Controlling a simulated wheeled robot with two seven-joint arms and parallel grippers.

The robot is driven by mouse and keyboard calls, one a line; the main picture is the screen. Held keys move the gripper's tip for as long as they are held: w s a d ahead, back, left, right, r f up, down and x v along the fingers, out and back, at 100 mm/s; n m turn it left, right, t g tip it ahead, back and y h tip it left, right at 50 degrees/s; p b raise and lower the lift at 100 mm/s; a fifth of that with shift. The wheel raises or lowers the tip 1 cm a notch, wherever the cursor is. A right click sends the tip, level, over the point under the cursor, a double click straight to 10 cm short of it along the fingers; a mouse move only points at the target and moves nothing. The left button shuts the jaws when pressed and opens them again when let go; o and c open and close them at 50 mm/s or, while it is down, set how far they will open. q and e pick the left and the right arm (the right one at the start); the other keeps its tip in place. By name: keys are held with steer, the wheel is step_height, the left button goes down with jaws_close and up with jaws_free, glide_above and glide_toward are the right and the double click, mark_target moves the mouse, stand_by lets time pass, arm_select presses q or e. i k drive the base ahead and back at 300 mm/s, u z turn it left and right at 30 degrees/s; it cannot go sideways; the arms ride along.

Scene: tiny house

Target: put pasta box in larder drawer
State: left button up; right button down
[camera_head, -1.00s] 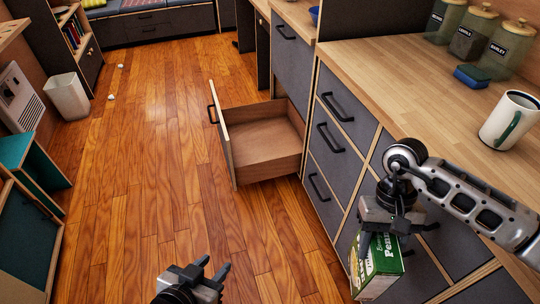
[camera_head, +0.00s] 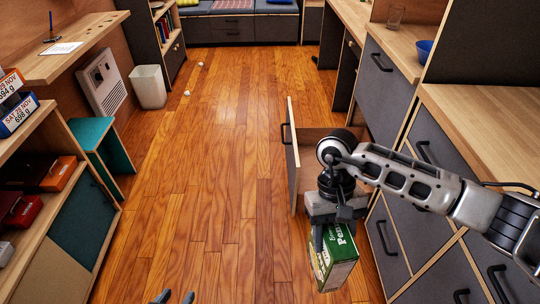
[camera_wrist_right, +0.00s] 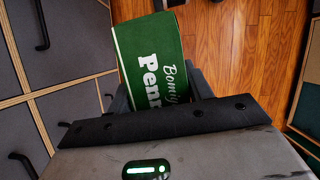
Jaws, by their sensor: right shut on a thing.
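The green pasta box (camera_head: 337,258), with white lettering, hangs below my right gripper (camera_head: 335,222), which is shut on its upper part. The box also shows in the right wrist view (camera_wrist_right: 150,58), between the fingers. The larder drawer (camera_head: 312,152) stands pulled open from the counter front on the right. My right arm hides much of its inside. The box is in front of the drawer and nearer to me, outside it. My left gripper (camera_head: 173,297) shows only its fingertips at the bottom edge, apart and with nothing seen between them.
The counter (camera_head: 480,120) and its closed drawers (camera_head: 390,245) run along the right. On the left stand a shelf (camera_head: 60,195) and a teal stool (camera_head: 100,140). A white bin (camera_head: 149,88) stands further back. The wooden floor (camera_head: 215,170) in the middle is clear.

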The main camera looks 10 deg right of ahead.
mark_target(316, 181)
steer(key=u, duration=0.5)
steer(key=i, duration=2.15)
steer(key=z, duration=1.2)
steer(key=i, duration=1)
steer(key=z, duration=0.95)
